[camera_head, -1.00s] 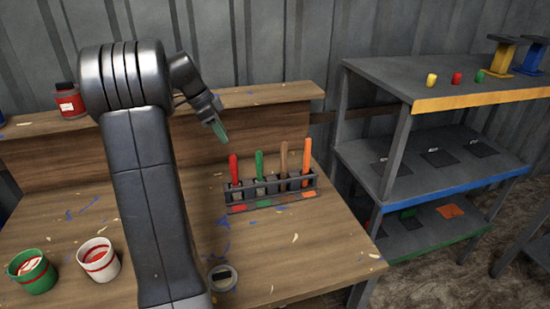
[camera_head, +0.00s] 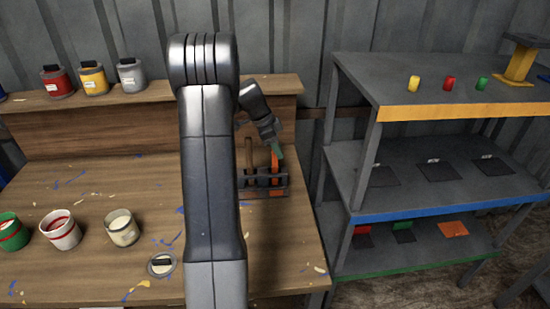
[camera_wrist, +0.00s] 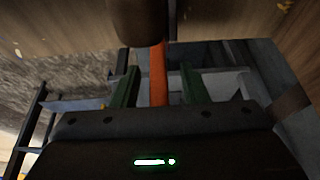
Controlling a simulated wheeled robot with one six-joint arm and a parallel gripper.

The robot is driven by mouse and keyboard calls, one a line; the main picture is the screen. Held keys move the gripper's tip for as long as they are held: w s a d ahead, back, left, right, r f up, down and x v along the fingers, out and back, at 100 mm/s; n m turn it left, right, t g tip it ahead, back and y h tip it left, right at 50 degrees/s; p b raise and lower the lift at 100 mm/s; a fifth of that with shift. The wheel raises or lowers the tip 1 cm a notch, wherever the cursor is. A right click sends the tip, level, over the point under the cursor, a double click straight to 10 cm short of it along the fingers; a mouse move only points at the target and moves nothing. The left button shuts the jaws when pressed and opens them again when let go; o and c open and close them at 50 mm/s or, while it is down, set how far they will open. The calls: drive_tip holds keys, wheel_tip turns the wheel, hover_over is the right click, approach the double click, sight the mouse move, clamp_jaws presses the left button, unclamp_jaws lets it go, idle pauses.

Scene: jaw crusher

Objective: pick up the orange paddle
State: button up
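The orange paddle (camera_head: 274,163) stands upright in the dark rack (camera_head: 278,191) on the wooden bench. Its orange handle shows in the wrist view (camera_wrist: 158,72), between the two green fingers, with a gap on both sides. My gripper (camera_head: 279,152) is at the handle's upper part in the head view. In the wrist view my gripper (camera_wrist: 161,82) is open; I cannot tell how deep the handle sits between the fingers. My arm hides the rack's left part.
A brown-handled paddle (camera_head: 249,153) stands just left of the orange one; a brown handle (camera_wrist: 138,22) looms close in the wrist view. Several paint cans line the bench's left side and ledge. A grey shelf unit (camera_head: 350,70) stands close to the right.

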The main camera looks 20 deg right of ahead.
clamp_jaws()
